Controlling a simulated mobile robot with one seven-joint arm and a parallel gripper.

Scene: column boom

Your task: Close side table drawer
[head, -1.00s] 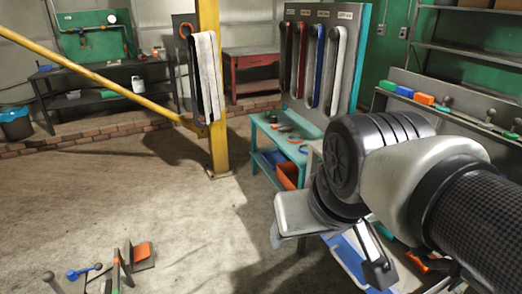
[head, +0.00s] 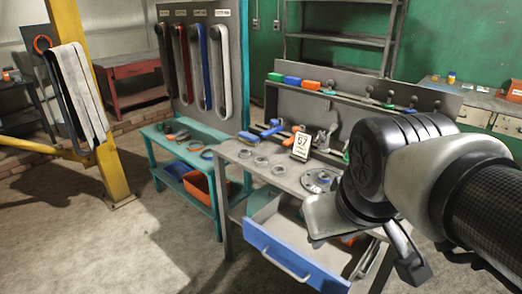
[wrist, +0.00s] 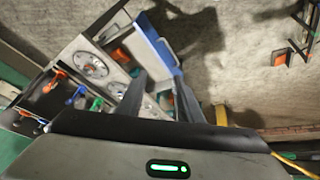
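The side table (head: 232,153) is a grey workbench. Its drawer (head: 290,262), with a blue front and a pale bar handle (head: 284,266), stands pulled open toward me. The wrist view also shows the drawer's blue edge (wrist: 165,50) just beyond the fingertips. I cannot tell whether they touch.
The table top carries a number sign (head: 301,144), several metal rings and tools. A teal table (head: 190,175) with an orange bin (head: 201,187) stands left of it. A yellow column (head: 93,110) stands further left. The floor (head: 150,250) left of the drawer is clear.

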